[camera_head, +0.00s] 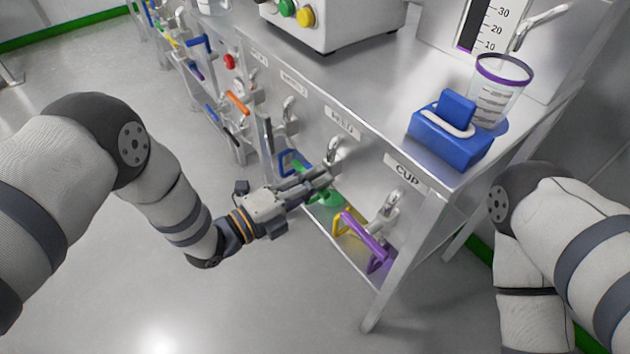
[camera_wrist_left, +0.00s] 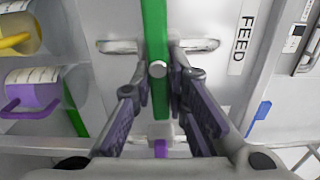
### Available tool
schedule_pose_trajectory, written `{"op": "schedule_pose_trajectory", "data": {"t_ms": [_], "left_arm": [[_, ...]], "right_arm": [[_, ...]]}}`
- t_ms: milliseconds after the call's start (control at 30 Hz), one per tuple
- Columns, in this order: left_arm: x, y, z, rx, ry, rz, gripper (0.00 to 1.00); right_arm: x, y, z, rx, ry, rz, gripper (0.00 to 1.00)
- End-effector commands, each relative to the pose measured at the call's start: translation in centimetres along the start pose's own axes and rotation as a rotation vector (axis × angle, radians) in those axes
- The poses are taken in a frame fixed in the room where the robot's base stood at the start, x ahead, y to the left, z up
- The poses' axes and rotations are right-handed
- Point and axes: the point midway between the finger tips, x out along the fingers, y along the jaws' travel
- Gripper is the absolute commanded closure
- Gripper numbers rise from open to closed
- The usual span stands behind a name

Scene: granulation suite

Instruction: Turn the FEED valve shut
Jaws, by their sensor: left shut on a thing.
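The FEED label (camera_wrist_left: 242,40) stands beside a valve with a long green handle (camera_wrist_left: 155,30) in the left wrist view. The handle runs up and down that picture, across a short silver pipe (camera_wrist_left: 118,46), with a round pivot pin on it. My left gripper (camera_wrist_left: 162,85) has its fingers on either side of the handle and is shut on it. In the head view my left gripper (camera_head: 322,180) reaches the front of the steel bench, and part of the green handle (camera_head: 331,198) shows beside its fingers. My right gripper is out of view.
A blue holder (camera_head: 450,140) and a clear cup (camera_head: 497,90) stand on the bench top. Floor space is clear.

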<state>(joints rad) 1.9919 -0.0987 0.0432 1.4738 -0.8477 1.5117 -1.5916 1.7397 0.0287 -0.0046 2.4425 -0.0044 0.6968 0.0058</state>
Motion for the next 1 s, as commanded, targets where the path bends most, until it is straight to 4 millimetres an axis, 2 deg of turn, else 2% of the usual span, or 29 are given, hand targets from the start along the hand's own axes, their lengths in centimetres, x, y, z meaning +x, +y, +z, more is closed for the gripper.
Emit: {"op": "schedule_pose_trajectory", "data": {"t_ms": [33,67,100,133,167,400,500,567,800,1000], "left_arm": [[-0.2,0.7,-0.4,-0.009,0.006,0.016,1.00],[-0.2,0.7,-0.4,-0.010,0.005,0.017,0.82],[-0.2,0.7,-0.4,-0.009,0.005,0.016,0.73],[-0.2,0.6,-0.4,-0.009,0.005,0.015,0.66],[-0.2,0.6,-0.3,-0.008,0.004,0.014,0.64],[-0.1,0.3,-0.1,-0.005,0.002,0.008,0.64],[-0.8,0.3,-0.1,-0.004,0.000,0.007,0.64],[-1.8,0.3,-0.1,-0.005,-0.001,0.009,0.64],[-8.4,0.3,-0.1,-0.007,-0.001,0.012,0.64],[-11.6,0.3,-0.2,-0.006,0.002,0.010,0.64]], "right_arm": [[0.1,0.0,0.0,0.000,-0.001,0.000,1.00],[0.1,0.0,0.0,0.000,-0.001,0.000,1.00],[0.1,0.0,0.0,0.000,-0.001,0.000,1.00],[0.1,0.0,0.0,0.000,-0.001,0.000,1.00],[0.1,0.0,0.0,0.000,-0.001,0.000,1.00],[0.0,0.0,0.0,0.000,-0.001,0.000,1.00],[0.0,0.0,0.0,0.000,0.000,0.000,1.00],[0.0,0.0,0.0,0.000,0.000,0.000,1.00],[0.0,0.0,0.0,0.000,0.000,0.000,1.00],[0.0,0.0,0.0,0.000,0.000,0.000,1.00]]}}
